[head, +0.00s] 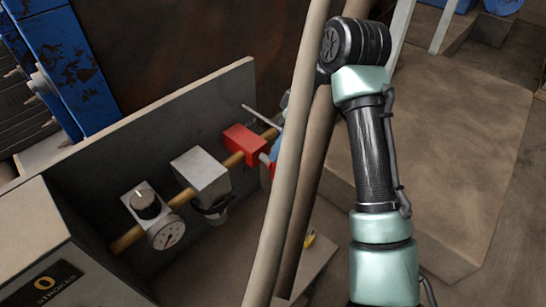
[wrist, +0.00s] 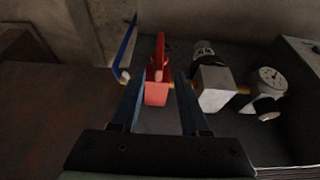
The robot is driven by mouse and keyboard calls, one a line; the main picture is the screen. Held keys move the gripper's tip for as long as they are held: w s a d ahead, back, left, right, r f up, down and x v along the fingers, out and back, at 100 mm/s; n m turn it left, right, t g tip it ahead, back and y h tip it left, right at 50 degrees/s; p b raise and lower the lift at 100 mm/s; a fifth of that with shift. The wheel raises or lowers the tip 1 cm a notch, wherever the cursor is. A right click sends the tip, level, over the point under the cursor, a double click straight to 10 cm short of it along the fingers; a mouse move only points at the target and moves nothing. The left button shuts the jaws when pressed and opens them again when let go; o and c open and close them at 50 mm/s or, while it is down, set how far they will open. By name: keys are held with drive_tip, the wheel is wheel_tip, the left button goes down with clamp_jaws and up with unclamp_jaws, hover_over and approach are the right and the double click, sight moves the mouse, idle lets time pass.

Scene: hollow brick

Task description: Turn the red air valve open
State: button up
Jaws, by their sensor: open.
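The red air valve (head: 243,143) sits on a brass pipe along a grey panel in the head view. In the wrist view its red body (wrist: 157,92) lies between my two fingers, with its upright red handle (wrist: 160,47) beyond the fingertips. My gripper (wrist: 157,84) is open, one finger on each side of the valve. I cannot tell whether either finger touches it. In the head view my gripper is mostly hidden behind two beige hoses, with a bit of blue finger showing beside the valve.
A silver block (head: 200,174), a round gauge (head: 167,234) and a black-knobbed regulator (head: 146,204) share the pipe, close by the valve. The beige hoses (head: 287,160) run upright in front of my gripper. A blue frame (head: 68,60) stands behind the panel. A grey box (head: 55,250) is at lower left.

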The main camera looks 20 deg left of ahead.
sight(272, 166)
drive_tip(key=p+x, duration=0.1)
drive_tip(key=x, duration=0.8)
drive_tip(key=shift+a+f, duration=0.1)
drive_tip(key=shift+f, duration=0.05)
clamp_jaws()
